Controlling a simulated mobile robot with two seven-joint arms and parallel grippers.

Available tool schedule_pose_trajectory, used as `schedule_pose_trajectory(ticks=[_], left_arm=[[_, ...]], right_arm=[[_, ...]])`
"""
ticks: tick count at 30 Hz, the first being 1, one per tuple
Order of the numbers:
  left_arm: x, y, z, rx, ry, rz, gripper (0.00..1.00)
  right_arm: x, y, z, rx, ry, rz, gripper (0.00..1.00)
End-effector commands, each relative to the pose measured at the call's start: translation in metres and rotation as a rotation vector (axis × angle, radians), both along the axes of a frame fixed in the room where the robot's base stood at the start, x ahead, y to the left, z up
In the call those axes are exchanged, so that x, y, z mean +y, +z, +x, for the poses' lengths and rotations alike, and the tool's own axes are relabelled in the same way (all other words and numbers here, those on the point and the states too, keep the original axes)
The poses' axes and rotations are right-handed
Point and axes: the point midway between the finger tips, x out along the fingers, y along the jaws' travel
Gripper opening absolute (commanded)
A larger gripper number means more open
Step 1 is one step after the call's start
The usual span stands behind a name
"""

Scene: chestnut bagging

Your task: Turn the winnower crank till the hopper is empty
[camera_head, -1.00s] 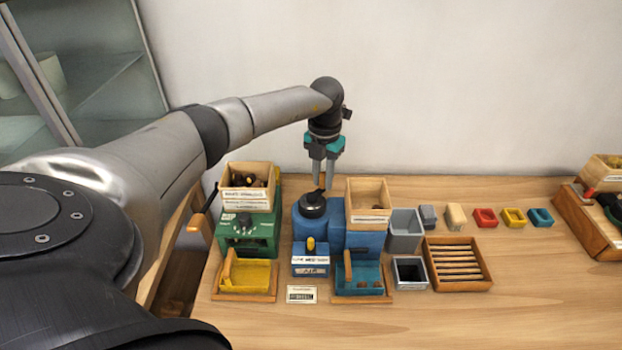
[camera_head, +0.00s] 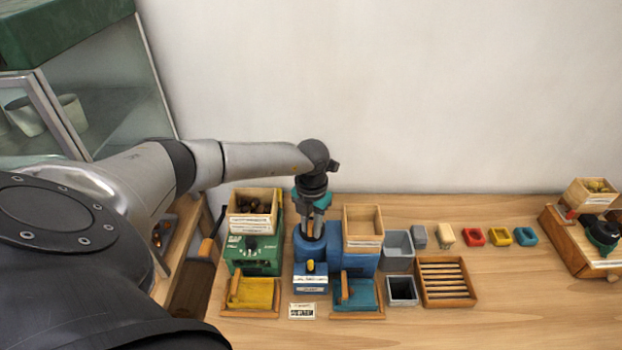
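A blue machine (camera_head: 345,262) stands on the table with a wooden hopper (camera_head: 363,243) at its right rear; I see no chestnuts in that hopper. A round black knob (camera_head: 307,247) sits on the machine's top, partly hidden by my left gripper. My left gripper (camera_head: 313,232) points down, its fingertips at the knob. Whether the fingers are closed on the knob is too small to tell. A green machine (camera_head: 262,266) beside it carries a wooden hopper (camera_head: 252,226) holding dark chestnuts. The labels are too small to read, so I cannot tell which machine is the winnower. My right gripper is out of view.
A yellow tray (camera_head: 254,294) and a teal tray (camera_head: 366,295) lie in front of the machines. Grey bins (camera_head: 397,250), a slatted wooden box (camera_head: 470,300) and small coloured blocks (camera_head: 499,236) are to the right. Another wooden machine (camera_head: 565,245) stands at far right. The right front table is clear.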

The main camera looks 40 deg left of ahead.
Motion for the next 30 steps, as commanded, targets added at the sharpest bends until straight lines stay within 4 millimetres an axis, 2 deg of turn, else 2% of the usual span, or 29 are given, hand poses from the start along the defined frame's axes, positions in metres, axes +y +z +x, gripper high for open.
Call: schedule_pose_trajectory(ticks=[1, 8, 17, 24, 30], left_arm=[[-0.001, 0.0, 0.0, 0.0, -0.001, -0.001, 0.32], [0.0, 0.0, 0.001, -0.001, 0.0, -0.001, 0.57], [0.0, 0.004, 0.001, -0.002, 0.0, -0.001, 0.57], [0.0, 0.029, 0.001, -0.003, 0.001, 0.001, 0.57], [0.0, 0.046, 0.001, -0.002, 0.0, 0.0, 0.57]], right_arm=[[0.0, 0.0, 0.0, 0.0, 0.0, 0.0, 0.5], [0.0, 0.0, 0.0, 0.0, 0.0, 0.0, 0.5], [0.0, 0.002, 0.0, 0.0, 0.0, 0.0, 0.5], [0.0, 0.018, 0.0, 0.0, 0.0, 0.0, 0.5], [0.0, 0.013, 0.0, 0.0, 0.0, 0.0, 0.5]])
